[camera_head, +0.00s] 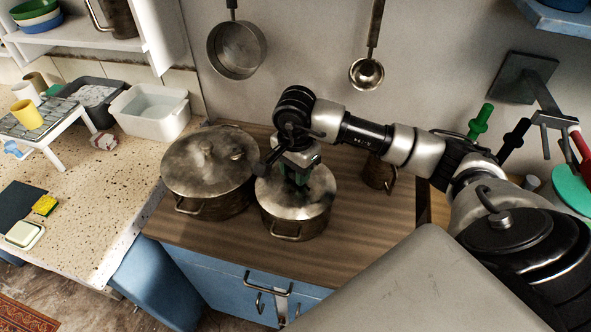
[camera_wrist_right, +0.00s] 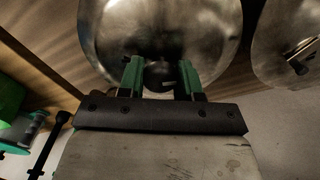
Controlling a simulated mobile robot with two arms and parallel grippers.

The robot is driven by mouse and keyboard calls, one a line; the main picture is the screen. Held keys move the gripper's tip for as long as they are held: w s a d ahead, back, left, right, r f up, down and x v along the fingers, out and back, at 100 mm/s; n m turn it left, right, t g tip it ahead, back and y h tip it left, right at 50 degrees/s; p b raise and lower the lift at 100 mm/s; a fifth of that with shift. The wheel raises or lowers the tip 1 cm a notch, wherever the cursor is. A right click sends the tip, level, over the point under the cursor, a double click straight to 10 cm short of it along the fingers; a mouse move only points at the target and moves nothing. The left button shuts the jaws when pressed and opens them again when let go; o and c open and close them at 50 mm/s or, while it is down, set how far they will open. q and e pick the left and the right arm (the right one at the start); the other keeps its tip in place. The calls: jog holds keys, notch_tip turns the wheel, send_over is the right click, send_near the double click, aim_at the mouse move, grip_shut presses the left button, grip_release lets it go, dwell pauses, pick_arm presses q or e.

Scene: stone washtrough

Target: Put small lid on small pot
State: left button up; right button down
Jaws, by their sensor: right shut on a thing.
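The small pot (camera_head: 291,228) is a worn metal pot on the wooden worktop, its front handle towards me. The small lid (camera_head: 279,200), round and grey metal, lies over its mouth and looks about level and centred; I cannot tell whether a thin gap is left under the rim. My right gripper (camera_head: 298,178) points down over the lid, its green fingers shut on the lid's knob. In the right wrist view the dark knob (camera_wrist_right: 158,76) sits between the two fingers (camera_wrist_right: 160,82), and the lid (camera_wrist_right: 160,25) spreads beyond. My left gripper is not in view.
A larger lidded pot (camera_head: 207,178) stands close on the left of the small pot. A dark mug-like vessel (camera_head: 378,173) stands behind right, under my right arm. A pan (camera_head: 236,50) and a ladle (camera_head: 367,72) hang on the wall. The worktop (camera_head: 345,235) is bare at front right.

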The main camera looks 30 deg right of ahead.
jog(key=shift+f, duration=0.1)
dwell(0.6)
jog(key=shift+c, duration=0.9)
grip_release()
jog(key=shift+r+p, duration=1.65)
jog(key=shift+r, duration=1.9)
